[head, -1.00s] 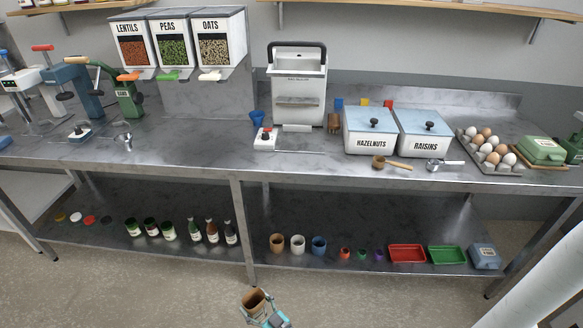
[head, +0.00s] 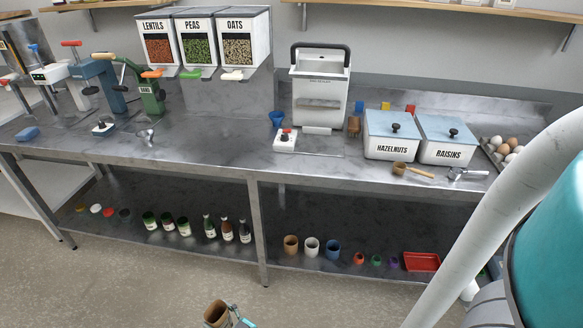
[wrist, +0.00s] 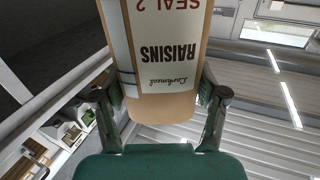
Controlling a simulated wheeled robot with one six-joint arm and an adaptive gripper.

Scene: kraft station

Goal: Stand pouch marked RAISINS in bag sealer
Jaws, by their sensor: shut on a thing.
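My gripper (wrist: 160,100) is shut on the brown pouch (wrist: 172,106), whose white label reads RAISINS, upside down in the wrist view. A finger shows at each side of it. In the head view the pouch (head: 216,313) is at the bottom edge, open end up, in front of and below the counter; my gripper (head: 240,318) is mostly cut off. A large white machine (head: 320,92) with a black handle and a front slot stands on the counter; its small label is unreadable. I cannot tell for sure which machine is the bag sealer.
The hazelnuts bin (head: 391,138) and raisins bin (head: 447,142) stand right of the white machine. A blue press (head: 100,80) and green device (head: 148,90) stand at left. Floor before the counter is clear.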

